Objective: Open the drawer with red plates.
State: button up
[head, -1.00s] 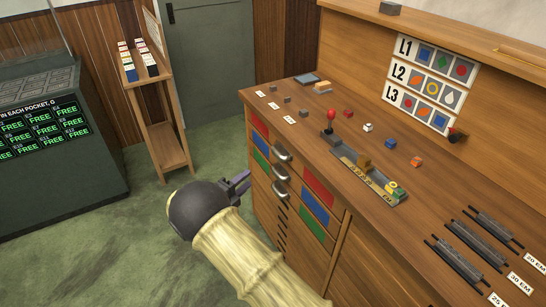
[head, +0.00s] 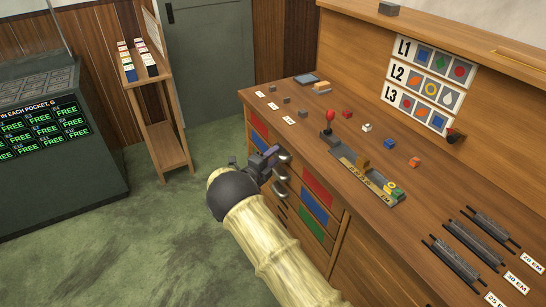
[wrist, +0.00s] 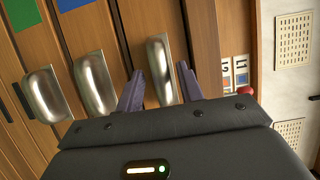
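The drawer with red plates is the top one in the wooden cabinet, with one red plate (head: 259,125) left of its handle and another red plate (head: 317,186) to the right. It looks shut. Its silver handle (head: 284,156) also shows in the wrist view as the rightmost handle (wrist: 160,70). My gripper (head: 268,160) is at the cabinet front by this handle. In the wrist view my gripper (wrist: 160,88) is open, with one purple finger on each side of the handle. I cannot tell whether the fingers touch it.
Below are drawers with blue plates (head: 315,207) and green plates (head: 311,229); the middle handle (wrist: 95,82) is close to one finger. The countertop carries a red-knobbed lever (head: 330,118) and small blocks. Green floor (head: 110,240) is clear to the left.

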jog(key=shift+c, duration=0.3)
grip_shut()
